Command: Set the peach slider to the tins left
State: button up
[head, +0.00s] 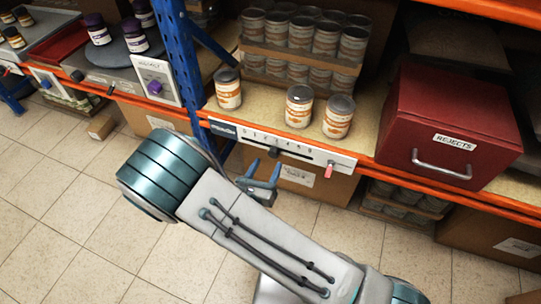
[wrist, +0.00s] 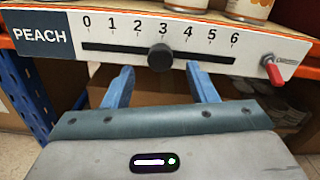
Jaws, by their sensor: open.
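The peach slider is a white strip with a PEACH label (wrist: 38,33), a scale from 0 to 6 and a dark slot. Its round black knob (wrist: 160,57) sits at about 3; it also shows in the head view (head: 275,152). Three tins with orange labels stand loose on the shelf above the strip: a left tin (head: 228,89), a middle tin (head: 299,106) and a right tin (head: 338,117). My gripper (wrist: 159,75) is open and empty, its blue fingers either side of the knob in the picture. In the head view my gripper (head: 264,172) is just below the strip.
A red lever (wrist: 273,72) is at the strip's right end. Stacked trays of several tins (head: 305,38) stand behind the loose ones. A red REJECTS box (head: 450,125) is to the right. A blue post (head: 180,70) rises left of the strip. The tiled floor (head: 60,200) is open at left.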

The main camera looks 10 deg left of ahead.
jog(key=s+a+p, duration=0.1)
jog(key=s, duration=0.8)
jog(key=shift+a+p, duration=0.2)
jog(key=shift+p, duration=0.2)
jog(key=w+d+r+m+g+h+p, duration=0.1)
jog(key=d+r+m+g+h+p, duration=0.3)
jog(key=d+r+m+g+p, duration=0.55)
jog(key=w+d+r+m+g+h+p, duration=0.2)
jog(key=d+r+m+g+h+p, duration=0.25)
jog(key=d+r+m, duration=0.95)
jog(key=s+d+r+m+y+p, duration=0.2)
jog(key=r+m+y+p, duration=0.3)
jog(key=r, duration=1)
jog(key=s+d+r+m+g+y+p, duration=0.1)
jog(key=s+d+r+m+y+p, duration=0.1)
jog(key=r+m+y+p, duration=0.4)
notch_tip(320, 180, up, 9)
jog(key=s+m+p, duration=0.1)
jog(key=m+p, duration=0.1)
jog(key=p, duration=0.3)
jog(key=shift+d+r+p, duration=0.15)
jog(key=shift+d+p, duration=0.15)
jog(key=shift+p, duration=0.05)
